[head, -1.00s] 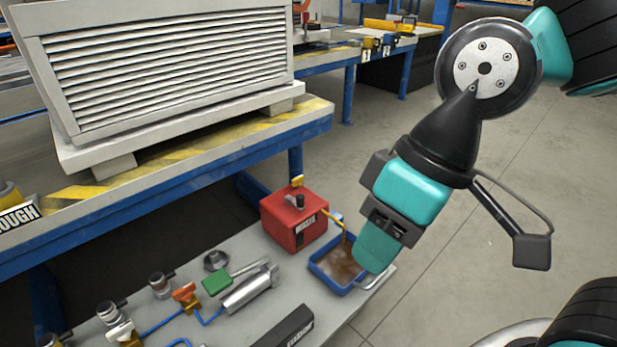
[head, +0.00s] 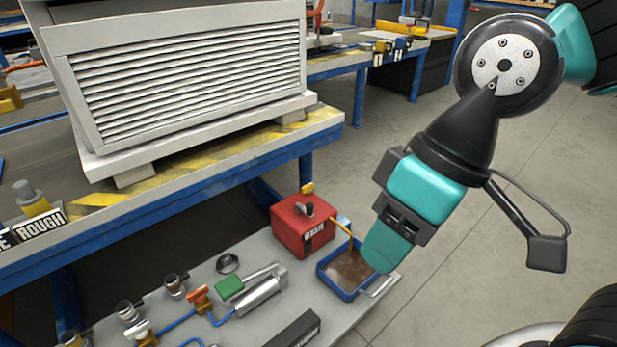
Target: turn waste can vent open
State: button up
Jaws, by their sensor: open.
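The red waste can (head: 290,237) stands on the low grey shelf in the head view, its label facing front. A small yellow knob (head: 307,188) rises at its back top edge, and a dark cap (head: 310,208) sits on its top; which one is the vent I cannot tell for sure. A yellow spout runs from the can toward a blue tray (head: 335,284) of brown liquid. My gripper (head: 383,252) points down over the tray's right side, to the right of the can and apart from it. It is open, with its fingertips partly hidden by its own teal finger.
A workbench with a white louvred unit (head: 190,80) overhangs the shelf at the left. Open floor (head: 480,290) lies to the right.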

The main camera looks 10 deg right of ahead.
aim_at(306, 190)
jog(key=z, duration=0.05)
jog(key=k, duration=0.6)
jog(key=u, duration=0.7)
jog(key=i, duration=1.2)
jog(key=z, duration=0.4)
